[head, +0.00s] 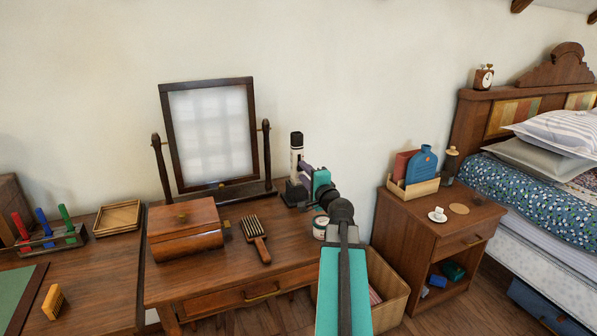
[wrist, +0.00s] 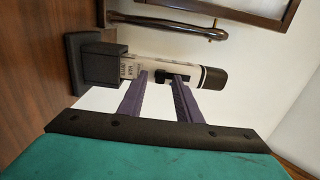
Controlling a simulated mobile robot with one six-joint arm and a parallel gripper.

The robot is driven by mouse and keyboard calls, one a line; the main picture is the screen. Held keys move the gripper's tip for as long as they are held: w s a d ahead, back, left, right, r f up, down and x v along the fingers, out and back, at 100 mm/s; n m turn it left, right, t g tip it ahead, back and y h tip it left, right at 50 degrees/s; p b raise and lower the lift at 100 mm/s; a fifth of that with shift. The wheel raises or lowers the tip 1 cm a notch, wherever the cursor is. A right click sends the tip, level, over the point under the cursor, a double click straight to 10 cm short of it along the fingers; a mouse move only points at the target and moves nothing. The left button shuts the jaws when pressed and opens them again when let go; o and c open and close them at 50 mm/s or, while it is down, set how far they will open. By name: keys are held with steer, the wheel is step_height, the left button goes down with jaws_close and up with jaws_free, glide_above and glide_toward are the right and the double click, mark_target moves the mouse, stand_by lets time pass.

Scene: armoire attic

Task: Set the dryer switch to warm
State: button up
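The dryer (head: 296,145) is a cream cylinder with a black end, upright in a black stand at the back right of the dressing table. In the wrist view the dryer (wrist: 190,74) lies sideways, with its stand (wrist: 98,62) at left. My gripper (head: 306,169) is beside the dryer. Its two purple fingers (wrist: 155,76) are apart, tips at the dryer body; contact cannot be told.
A mirror (head: 212,133) stands left of the dryer. A wooden box (head: 184,232), a brush (head: 256,240) and a small jar (head: 320,228) are on the dressing table (head: 215,272). A nightstand (head: 442,228) and bed are at right.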

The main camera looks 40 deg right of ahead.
mark_target(300, 156)
steer(key=shift+w, duration=0.15)
steer(key=shift+c, duration=0.4)
jaws_close()
steer(key=shift+r+p, duration=1.15)
steer(key=shift+r, duration=1.1)
steer(key=shift+o, duration=0.4)
jaws_free()
